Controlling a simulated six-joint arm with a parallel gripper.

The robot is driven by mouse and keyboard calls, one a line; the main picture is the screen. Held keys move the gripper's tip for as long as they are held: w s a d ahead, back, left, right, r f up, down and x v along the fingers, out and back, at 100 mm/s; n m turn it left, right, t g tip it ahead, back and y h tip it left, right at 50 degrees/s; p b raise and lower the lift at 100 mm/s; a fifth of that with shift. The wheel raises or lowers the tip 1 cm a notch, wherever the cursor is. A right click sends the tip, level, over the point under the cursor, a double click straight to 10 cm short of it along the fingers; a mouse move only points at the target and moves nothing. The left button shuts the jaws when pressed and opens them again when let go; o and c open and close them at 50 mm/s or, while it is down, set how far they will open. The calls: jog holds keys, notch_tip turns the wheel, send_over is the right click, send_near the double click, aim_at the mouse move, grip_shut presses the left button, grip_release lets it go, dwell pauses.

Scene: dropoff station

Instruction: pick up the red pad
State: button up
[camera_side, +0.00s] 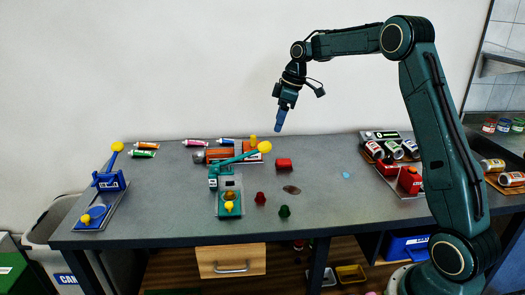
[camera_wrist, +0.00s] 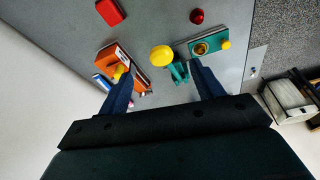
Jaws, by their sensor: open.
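The red pad (camera_side: 284,164) is a small red block lying flat on the grey table, near the middle and toward the back. In the wrist view it lies at the top left (camera_wrist: 110,12), beyond the fingers and not between them. My gripper (camera_side: 279,122) hangs above the table with its blue fingers pointing down, well above the pad and apart from it. In the wrist view the gripper's two fingers (camera_wrist: 160,72) are spread wide. It is open and holds nothing.
A green device with a yellow-knobbed lever (camera_side: 229,197) and an orange box (camera_side: 251,157) stand left of the pad. A dark red piece (camera_side: 260,198) and a dark green piece (camera_side: 285,211) lie in front.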

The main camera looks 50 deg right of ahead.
aim_at(284, 161)
jog(key=w+d+f, duration=0.1)
jog(key=d+f, duration=0.3)
jog(key=w+d+f+n, duration=0.1)
jog(key=d+f, duration=0.2)
jog(key=f, duration=0.2)
jog(key=w+d+f+n, duration=0.1)
jog(key=d+f, duration=0.3)
jog(key=shift+d+f+g+y, duration=0.15)
jog(key=shift+d+g+y, duration=0.15)
jog(key=shift+d+y, duration=0.1)
jog(key=shift+w+a, duration=0.1)
jog(key=shift+x, duration=3.8)
jog(key=c, duration=1.1)
